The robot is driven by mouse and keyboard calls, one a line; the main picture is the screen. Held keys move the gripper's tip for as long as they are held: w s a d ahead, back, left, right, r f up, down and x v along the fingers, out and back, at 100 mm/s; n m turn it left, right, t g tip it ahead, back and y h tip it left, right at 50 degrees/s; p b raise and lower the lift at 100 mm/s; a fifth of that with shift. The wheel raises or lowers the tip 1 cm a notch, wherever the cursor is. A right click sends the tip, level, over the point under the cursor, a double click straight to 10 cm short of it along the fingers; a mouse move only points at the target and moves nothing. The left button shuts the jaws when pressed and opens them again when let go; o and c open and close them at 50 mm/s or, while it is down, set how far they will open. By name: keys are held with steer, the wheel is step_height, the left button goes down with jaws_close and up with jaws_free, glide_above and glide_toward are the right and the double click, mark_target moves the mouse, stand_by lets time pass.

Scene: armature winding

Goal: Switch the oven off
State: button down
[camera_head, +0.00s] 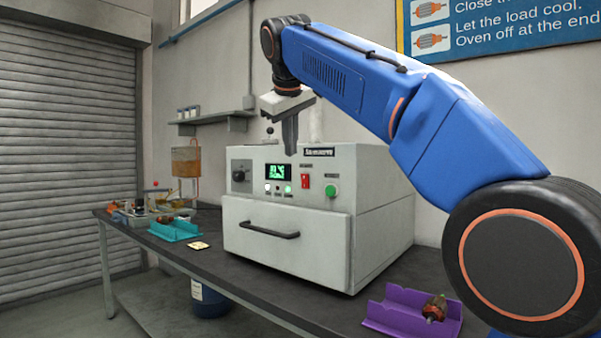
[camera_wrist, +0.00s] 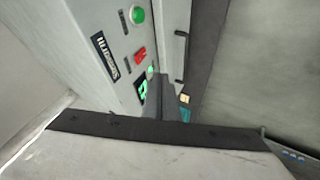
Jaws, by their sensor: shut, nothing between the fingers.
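The oven (camera_head: 315,233) is a pale grey box on the dark bench, with its drawer-like door shut. On its front panel are a lit green display (camera_head: 278,172), a red rocker switch (camera_head: 305,180), a green round button (camera_head: 331,190), a black knob (camera_head: 239,176) and small indicator lights. My gripper (camera_head: 290,150) is shut and empty, pointing down in front of the panel's upper edge, just above and right of the display. In the wrist view, the red switch (camera_wrist: 140,54), green button (camera_wrist: 138,15) and display (camera_wrist: 142,91) show beyond the shut fingers (camera_wrist: 166,95).
A purple cradle (camera_head: 400,318) holding an armature (camera_head: 435,307) lies at the bench's right front. A teal tray (camera_head: 174,231) and a small yellowish card (camera_head: 198,245) lie left of the oven. A wall sign (camera_head: 500,25) hangs behind my arm.

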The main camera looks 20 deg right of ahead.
mark_target(302, 176)
stand_by(0.3)
steer(key=w+d+f, duration=0.4)
steer(key=w+f, duration=0.3)
steer(key=w, duration=0.1)
steer(key=shift+w+d+f, duration=0.15)
steer(key=shift+w+d, duration=0.05)
steer(key=shift+d, duration=0.2)
stand_by(0.3)
steer(key=shift+w+d, duration=0.15)
steer(key=shift+d, duration=0.1)
steer(key=shift+r, duration=0.2)
steer(key=shift+r, duration=0.7)
